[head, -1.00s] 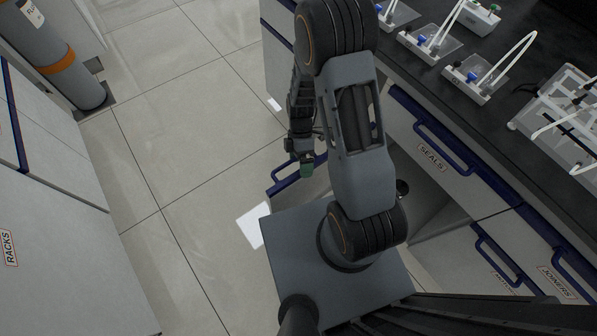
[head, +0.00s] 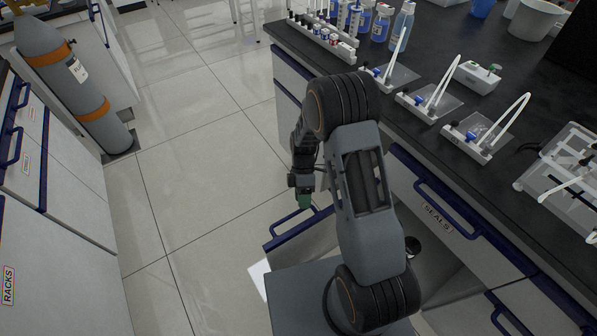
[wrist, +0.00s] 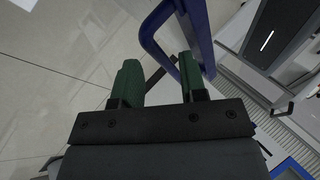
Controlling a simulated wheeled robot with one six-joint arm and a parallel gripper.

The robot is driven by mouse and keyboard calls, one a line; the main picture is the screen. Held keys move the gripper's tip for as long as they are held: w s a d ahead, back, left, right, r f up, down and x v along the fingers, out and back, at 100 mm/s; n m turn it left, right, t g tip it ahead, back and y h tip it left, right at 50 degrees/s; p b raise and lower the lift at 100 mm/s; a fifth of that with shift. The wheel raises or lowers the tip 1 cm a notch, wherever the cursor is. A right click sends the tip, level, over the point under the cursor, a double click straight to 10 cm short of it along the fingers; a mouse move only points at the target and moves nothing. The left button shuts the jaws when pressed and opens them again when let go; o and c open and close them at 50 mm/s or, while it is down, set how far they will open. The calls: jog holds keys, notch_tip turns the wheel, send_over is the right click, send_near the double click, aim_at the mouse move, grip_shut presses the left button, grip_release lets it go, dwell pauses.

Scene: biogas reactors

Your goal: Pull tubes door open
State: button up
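A cabinet door (head: 306,238) with a blue top edge and a blue loop handle (head: 291,222) stands swung out from the bench below the worktop. No label on it can be read. My gripper (head: 304,201) is at the handle. In the wrist view the two green fingers of my gripper (wrist: 162,80) are apart. The handle (wrist: 148,42) shows just beyond them, with part of its bar running across the gap between the fingers. The right finger is close to the blue door edge. I cannot tell whether either finger touches the handle.
The bench drawer marked SEALS (head: 437,220) is shut, right of my arm. The black worktop (head: 420,146) carries tube holders and bottles. A grey gas cylinder (head: 75,85) and a RACKS cabinet (head: 50,270) stand left. Tiled floor (head: 190,150) between is clear.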

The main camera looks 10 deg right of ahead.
jog(key=w+r, duration=0.1)
jog(key=w, duration=0.8)
jog(key=shift+w+d+r+b, duration=0.15)
jog(key=shift+d+r+b, duration=0.1)
jog(key=shift+d+b, duration=0.2)
dwell(0.8)
